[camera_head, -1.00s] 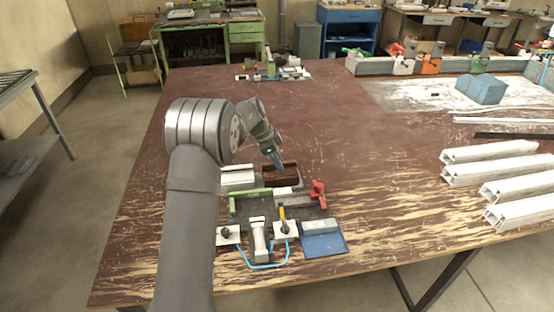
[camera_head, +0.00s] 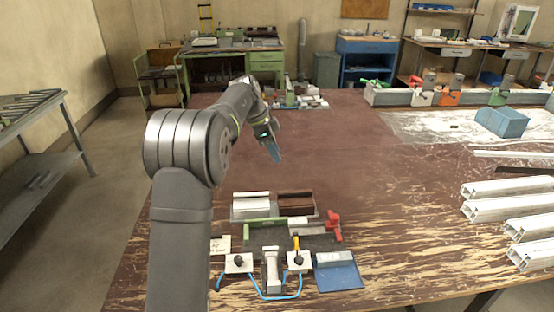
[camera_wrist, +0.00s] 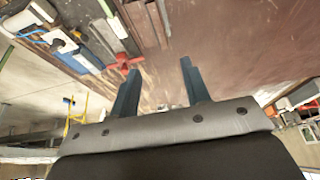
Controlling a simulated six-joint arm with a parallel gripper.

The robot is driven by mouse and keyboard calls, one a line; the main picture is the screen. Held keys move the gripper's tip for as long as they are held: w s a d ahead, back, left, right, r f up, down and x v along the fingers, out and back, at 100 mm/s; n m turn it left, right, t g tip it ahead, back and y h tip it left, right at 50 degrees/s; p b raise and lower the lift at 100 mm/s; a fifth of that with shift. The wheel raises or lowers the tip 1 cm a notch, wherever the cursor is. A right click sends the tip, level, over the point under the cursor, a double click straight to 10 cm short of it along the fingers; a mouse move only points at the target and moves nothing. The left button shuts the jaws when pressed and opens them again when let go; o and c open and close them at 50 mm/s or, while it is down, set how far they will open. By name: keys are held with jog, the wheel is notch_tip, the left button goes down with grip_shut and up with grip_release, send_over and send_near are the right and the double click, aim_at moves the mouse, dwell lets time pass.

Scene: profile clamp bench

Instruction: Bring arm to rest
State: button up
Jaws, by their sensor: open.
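My gripper (camera_head: 274,150) is raised above the brown, worn table (camera_head: 340,160), beyond the near clamp fixture. In the wrist view my gripper (camera_wrist: 157,72) shows two blue fingers spread apart with nothing between them. The near clamp fixture has a white block (camera_head: 250,205), a brown block (camera_head: 296,203), a green bar (camera_head: 264,222) and a red clamp handle (camera_head: 333,224). The red handle also shows in the wrist view (camera_wrist: 126,61), off to the left of the fingers.
A blue plate (camera_head: 338,276) lies at the fixture's right. A blue block (camera_head: 502,122) sits on a pale patch. A second fixture (camera_head: 300,101) stands at the far edge. The middle of the table is clear.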

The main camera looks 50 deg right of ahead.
aim_at(296, 190)
jog(key=shift+w+r, duration=0.1)
jog(key=shift+r, duration=0.15)
jog(key=x, duration=1.7)
jog(key=shift+f, duration=0.25)
jog(key=shift+r, duration=0.5)
